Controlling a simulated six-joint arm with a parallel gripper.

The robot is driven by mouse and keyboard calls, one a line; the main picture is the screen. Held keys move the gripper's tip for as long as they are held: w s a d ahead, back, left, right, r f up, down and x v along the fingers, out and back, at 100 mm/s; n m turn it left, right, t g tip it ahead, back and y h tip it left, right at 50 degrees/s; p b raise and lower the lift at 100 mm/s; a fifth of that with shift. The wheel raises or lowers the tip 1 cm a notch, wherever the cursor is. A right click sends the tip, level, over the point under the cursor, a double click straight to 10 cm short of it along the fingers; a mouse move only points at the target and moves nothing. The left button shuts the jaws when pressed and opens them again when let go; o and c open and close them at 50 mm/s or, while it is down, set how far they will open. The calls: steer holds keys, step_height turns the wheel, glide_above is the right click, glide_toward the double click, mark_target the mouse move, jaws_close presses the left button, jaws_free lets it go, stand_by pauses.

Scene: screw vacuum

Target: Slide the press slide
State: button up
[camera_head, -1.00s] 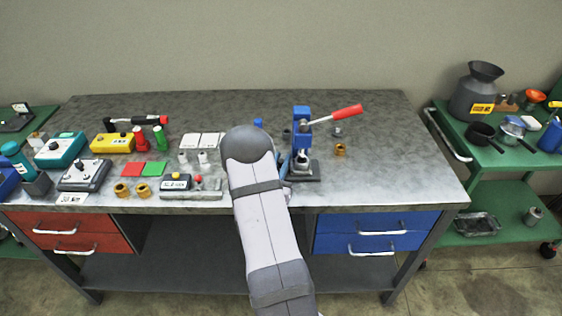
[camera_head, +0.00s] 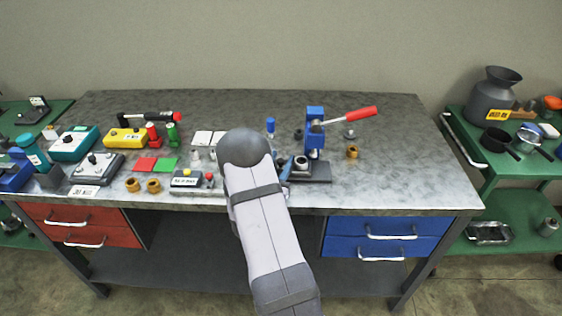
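A blue press (camera_head: 315,133) with a red-tipped lever (camera_head: 352,115) stands on a dark base (camera_head: 312,172) at the right of the workbench. A round metal piece (camera_head: 301,163) sits low at the front of the press, on its left side. I cannot tell which part of it is the slide. My arm reaches over the front edge of the bench, just left of the press. My gripper is mostly hidden behind my arm; only a bluish bit (camera_head: 285,168) shows beside the press base. Whether it touches the press is unclear.
The grey workbench (camera_head: 400,190) holds several boxes with knobs and buttons at the left. A blue-topped item (camera_head: 270,127) stands behind my arm. A brass nut (camera_head: 352,152) and a small metal piece (camera_head: 350,134) lie right of the press. The bench's right end is clear.

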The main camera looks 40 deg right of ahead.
steer(key=shift+s+a+f, duration=0.1)
steer(key=shift+s+a, duration=0.1)
steer(key=shift+a, duration=0.3)
steer(key=shift+b+v, duration=0.95)
steer(key=shift+v, duration=2.15)
